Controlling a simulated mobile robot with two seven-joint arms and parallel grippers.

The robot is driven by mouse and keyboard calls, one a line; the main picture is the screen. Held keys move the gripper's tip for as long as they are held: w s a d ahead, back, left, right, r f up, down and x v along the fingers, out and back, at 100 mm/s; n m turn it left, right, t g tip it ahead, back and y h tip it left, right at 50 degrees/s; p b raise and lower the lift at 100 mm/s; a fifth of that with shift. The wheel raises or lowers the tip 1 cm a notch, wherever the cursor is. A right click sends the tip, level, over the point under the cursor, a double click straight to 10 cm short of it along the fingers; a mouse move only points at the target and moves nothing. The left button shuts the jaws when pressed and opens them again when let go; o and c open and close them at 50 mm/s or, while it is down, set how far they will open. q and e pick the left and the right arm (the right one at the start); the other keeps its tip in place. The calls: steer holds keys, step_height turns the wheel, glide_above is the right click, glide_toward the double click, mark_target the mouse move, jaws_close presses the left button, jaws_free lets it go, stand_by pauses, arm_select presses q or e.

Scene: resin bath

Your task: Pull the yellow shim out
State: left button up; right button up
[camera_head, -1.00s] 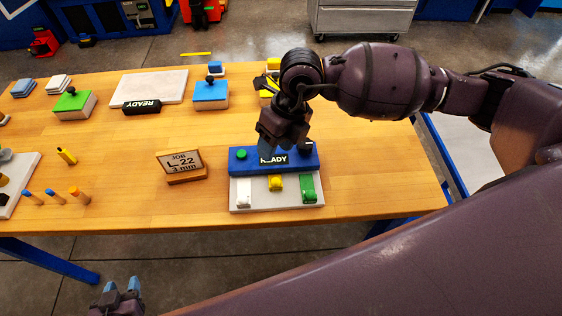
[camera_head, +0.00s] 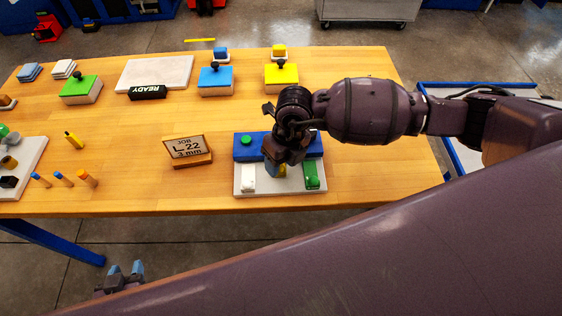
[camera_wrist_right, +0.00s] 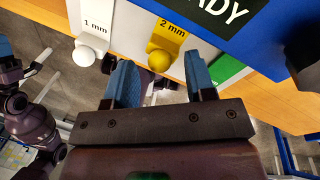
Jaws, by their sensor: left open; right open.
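The yellow shim (camera_head: 283,173) is mostly hidden behind my right gripper in the head view. In the right wrist view the yellow shim (camera_wrist_right: 166,36) is marked "2 mm" and has a round yellow knob at its near end. My right gripper (camera_head: 279,170) is over the shim block. In the right wrist view its blue fingers (camera_wrist_right: 160,76) are open, and the knob appears in the gap between their tips; I cannot tell how far below it is. Nothing is held. My left gripper (camera_head: 124,271) is open and empty, off the front of the table.
The white 1 mm shim (camera_head: 248,178) lies left of the yellow one, the green shim (camera_head: 311,174) right of it. All three are at the blue block (camera_head: 246,152) on a pale base. A job sign (camera_head: 188,150) reading "L 22, 3 mm" stands to the left.

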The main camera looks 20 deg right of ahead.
steer(key=shift+a+f, duration=0.1)
steer(key=shift+f, duration=0.35)
jaws_close()
